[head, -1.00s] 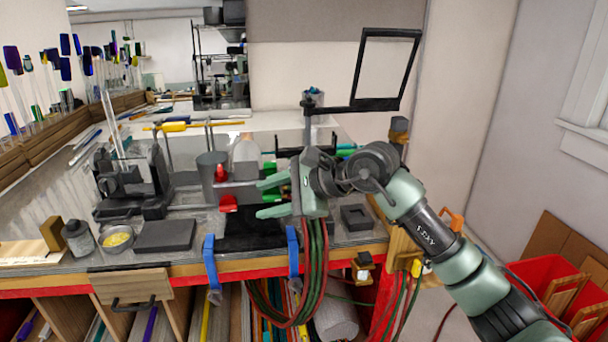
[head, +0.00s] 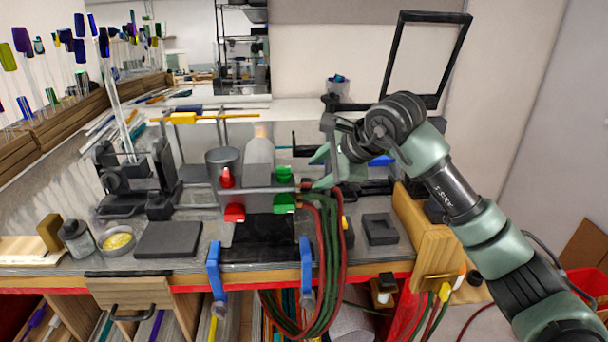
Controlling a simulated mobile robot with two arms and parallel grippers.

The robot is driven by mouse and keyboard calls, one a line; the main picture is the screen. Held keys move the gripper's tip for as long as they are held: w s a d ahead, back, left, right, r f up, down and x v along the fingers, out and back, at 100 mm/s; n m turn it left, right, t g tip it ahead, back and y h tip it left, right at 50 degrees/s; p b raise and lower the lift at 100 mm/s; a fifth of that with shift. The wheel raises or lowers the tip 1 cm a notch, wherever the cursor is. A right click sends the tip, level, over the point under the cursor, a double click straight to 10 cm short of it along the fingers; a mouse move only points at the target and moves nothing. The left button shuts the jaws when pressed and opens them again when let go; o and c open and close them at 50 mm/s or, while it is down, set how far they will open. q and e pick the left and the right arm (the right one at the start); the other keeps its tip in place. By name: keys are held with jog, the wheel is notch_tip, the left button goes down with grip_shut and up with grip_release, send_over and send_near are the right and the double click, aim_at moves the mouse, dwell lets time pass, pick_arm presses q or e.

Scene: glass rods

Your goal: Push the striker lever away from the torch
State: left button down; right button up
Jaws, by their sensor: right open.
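The torch (head: 258,197) stands at the front middle of the bench, with red and green knobs and red and green hoses. My right gripper (head: 318,170) is open, just right of the torch's green knobs, with its fingers pointing left. I see nothing between the fingers. A thin dark upright piece (head: 294,167) stands just left of the fingertips, behind the torch. I cannot tell whether it is the striker lever or whether the gripper touches it. A blue piece (head: 381,161) shows behind the wrist. My left gripper is not in view.
A black stand (head: 135,178) is on the left. A black frame (head: 403,60) rises at the back right. Hoses hang over the front edge.

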aim_at(306, 181)
jog(key=shift+w+f, duration=0.3)
jog(key=shift+w, duration=0.05)
jog(key=shift+w+a+f+p, duration=0.15)
jog(key=shift+a+f+p, duration=0.1)
jog(key=shift+p, duration=0.2)
jog(key=p+x, duration=0.2)
jog(key=x, duration=0.3)
jog(key=shift+a+f, duration=0.15)
jog(key=shift+a, duration=0.05)
jog(key=shift+w+f, duration=0.15)
jog(key=shift+c, duration=0.3)
grip_shut()
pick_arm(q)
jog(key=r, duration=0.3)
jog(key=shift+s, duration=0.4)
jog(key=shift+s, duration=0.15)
